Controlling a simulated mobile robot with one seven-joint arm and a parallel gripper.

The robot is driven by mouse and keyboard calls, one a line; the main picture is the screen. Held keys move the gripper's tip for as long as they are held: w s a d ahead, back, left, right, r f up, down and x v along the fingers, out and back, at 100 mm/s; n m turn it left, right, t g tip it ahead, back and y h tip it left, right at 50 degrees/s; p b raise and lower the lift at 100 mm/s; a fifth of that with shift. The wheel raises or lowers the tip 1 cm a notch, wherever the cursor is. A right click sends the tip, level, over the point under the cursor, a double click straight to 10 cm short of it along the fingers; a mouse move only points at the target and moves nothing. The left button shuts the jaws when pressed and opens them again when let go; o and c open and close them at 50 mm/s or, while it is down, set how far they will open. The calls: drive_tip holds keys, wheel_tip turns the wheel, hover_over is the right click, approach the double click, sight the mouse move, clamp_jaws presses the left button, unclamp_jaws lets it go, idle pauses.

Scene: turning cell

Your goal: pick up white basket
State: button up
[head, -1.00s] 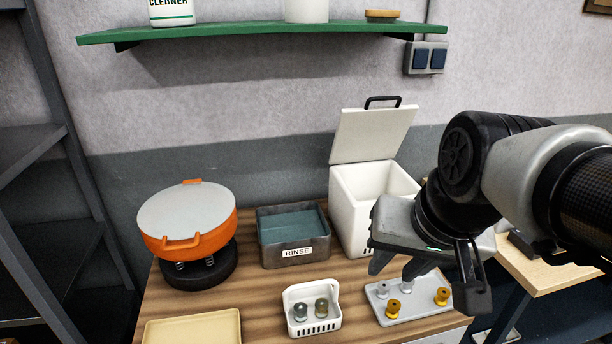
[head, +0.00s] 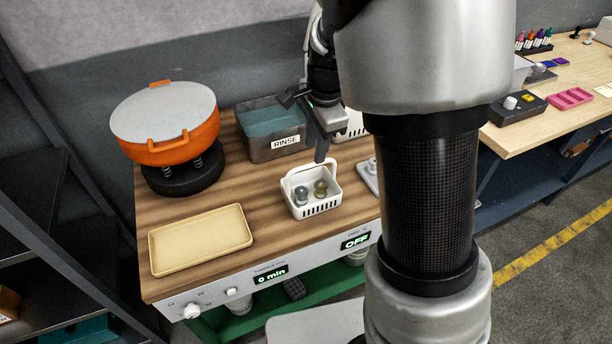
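The white basket (head: 318,208) stands upright on the wooden top, with slotted sides and a raised handle. Two small spool-like parts, one grey (head: 301,195) and one olive-brown (head: 320,188), sit in it. My gripper (head: 321,151) points down just behind and above the basket's handle, close to it in the picture. I cannot tell whether it touches the handle. It holds nothing that I can see. One finger shows clearly; the other is mostly hidden, but the fingers stood apart a second ago.
A grey RINSE tank (head: 262,148) stands behind the basket. A plate (head: 367,178) and a white bin (head: 354,124) are partly hidden by my arm.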

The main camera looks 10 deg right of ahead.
drive_tip(key=f, duration=0.3)
drive_tip(key=w+f, duration=0.1)
drive_tip(key=f, duration=0.1)
drive_tip(key=shift+a+f+b, duration=0.1)
drive_tip(key=shift+f+b, duration=0.15)
drive_tip(key=shift+b, duration=0.1)
drive_tip(key=shift+w+a+f+b, duration=0.15)
drive_tip(key=shift+f+b, duration=0.1)
drive_tip(key=shift+f, duration=1.1)
drive_tip(key=shift+w+a+f+b, duration=0.15)
drive_tip(key=shift+f+b, duration=0.1)
drive_tip(key=shift+f, duration=1.1)
drive_tip(key=shift+s, duration=0.1)
clamp_jaws()
